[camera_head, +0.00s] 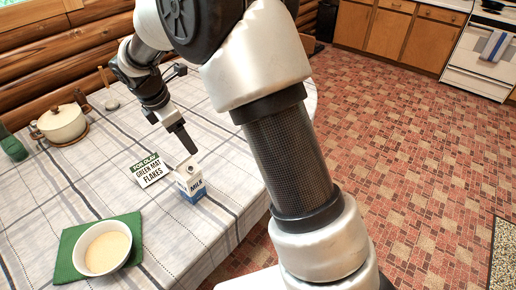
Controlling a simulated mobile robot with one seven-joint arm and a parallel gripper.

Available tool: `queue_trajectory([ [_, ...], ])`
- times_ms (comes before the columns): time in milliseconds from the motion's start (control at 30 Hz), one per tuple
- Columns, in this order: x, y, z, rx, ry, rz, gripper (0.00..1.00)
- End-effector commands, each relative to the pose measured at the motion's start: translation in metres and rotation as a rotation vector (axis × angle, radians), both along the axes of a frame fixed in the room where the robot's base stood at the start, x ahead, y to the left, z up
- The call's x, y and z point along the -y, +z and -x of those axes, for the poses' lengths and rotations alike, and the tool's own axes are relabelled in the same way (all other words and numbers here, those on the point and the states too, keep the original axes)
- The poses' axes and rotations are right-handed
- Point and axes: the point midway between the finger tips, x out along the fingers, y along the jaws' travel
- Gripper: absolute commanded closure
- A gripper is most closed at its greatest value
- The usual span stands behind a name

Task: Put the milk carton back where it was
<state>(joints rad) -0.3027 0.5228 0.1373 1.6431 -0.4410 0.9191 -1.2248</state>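The milk carton (191,185), small, white and blue, stands upright on the table (185,240) near its right edge. My gripper (189,148) points down just above the carton's top. Its dark fingers overlap in this view, so I cannot tell whether they are open or shut. I also cannot tell whether the tips touch the carton. A green mat (68,264) at the front left of the table carries a white bowl (103,247) with pale contents.
A cream lidded pot (62,124) stands on a trivet at the back left, with a dark green object (13,148) beside it. A small pale item (112,104) lies farther back. The checked cloth is clear between mat and carton.

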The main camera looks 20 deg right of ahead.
Motion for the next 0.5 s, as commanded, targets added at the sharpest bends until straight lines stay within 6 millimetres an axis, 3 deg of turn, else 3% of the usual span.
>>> queue_trajectory([
  [33, 0.019, 0.032, 0.012, 0.046, -0.112, -0.036, 0.27],
  [200, 0.077, 0.106, 0.075, 0.177, -0.565, -0.198, 0.27],
  [333, 0.112, 0.142, 0.134, 0.266, -0.912, -0.343, 0.27],
  [500, 0.141, 0.16, 0.211, 0.354, -1.34, -0.553, 0.27],
])
